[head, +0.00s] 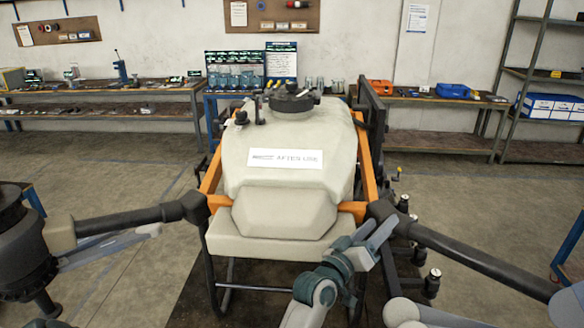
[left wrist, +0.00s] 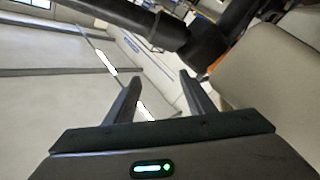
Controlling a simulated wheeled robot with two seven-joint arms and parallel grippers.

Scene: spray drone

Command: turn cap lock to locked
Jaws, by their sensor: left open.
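The spray drone's pale beige tank (head: 285,150) stands in the middle of the head view, with a white label on its front. A round black cap (head: 292,100) sits on top of the tank toward the back. The lock on the cap is too small to make out, so I cannot tell its position. My left gripper (head: 380,232) is in front of the tank's lower right, well below and nearer than the cap. Its fingers are apart and empty, and they also show in the left wrist view (left wrist: 158,84). My right gripper is not in view.
Black drone arms (head: 470,258) reach out to both front sides, with a dark motor (head: 22,250) at the left. A small black knob (head: 241,118) stands left of the cap. Orange frame bars (head: 369,165) flank the tank. Workbenches line the back wall; open floor lies left.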

